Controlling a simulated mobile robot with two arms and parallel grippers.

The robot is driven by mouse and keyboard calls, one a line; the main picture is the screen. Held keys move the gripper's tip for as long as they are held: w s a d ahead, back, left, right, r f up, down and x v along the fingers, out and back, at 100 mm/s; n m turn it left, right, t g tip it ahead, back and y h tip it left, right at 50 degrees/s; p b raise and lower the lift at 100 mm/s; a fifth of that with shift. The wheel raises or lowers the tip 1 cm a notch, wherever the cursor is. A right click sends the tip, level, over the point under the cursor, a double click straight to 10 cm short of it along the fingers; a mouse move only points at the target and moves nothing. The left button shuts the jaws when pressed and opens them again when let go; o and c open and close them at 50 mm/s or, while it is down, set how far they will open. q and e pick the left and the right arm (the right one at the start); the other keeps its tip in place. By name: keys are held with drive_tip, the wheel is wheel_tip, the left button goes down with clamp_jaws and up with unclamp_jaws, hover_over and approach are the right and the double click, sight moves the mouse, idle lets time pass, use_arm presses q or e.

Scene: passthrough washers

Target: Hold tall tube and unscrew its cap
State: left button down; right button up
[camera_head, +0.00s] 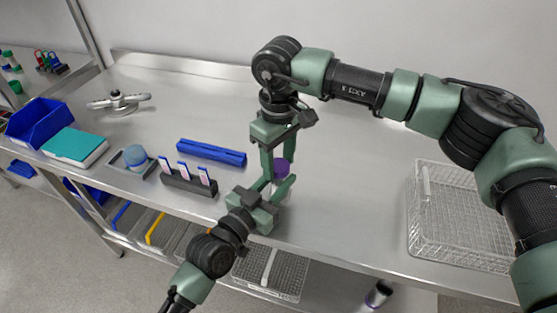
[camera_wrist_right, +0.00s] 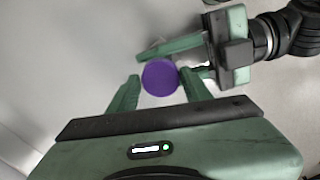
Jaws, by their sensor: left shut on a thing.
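The tall tube stands upright, with its round purple cap (camera_head: 282,165) on top; the cap also shows from above in the right wrist view (camera_wrist_right: 160,77). The tube's body is mostly hidden by the fingers. My left gripper (camera_head: 279,184) comes from the front and is shut on the tube below the cap; it enters from the right in the right wrist view (camera_wrist_right: 182,60). My right gripper (camera_head: 279,158) points down from above, its open fingers on either side of the cap. In the right wrist view a gap shows left of the cap; contact on the right is unclear.
A wire basket (camera_head: 425,245) stands on the steel table (camera_head: 345,190) at right.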

drive_tip(key=shift+o, duration=0.8)
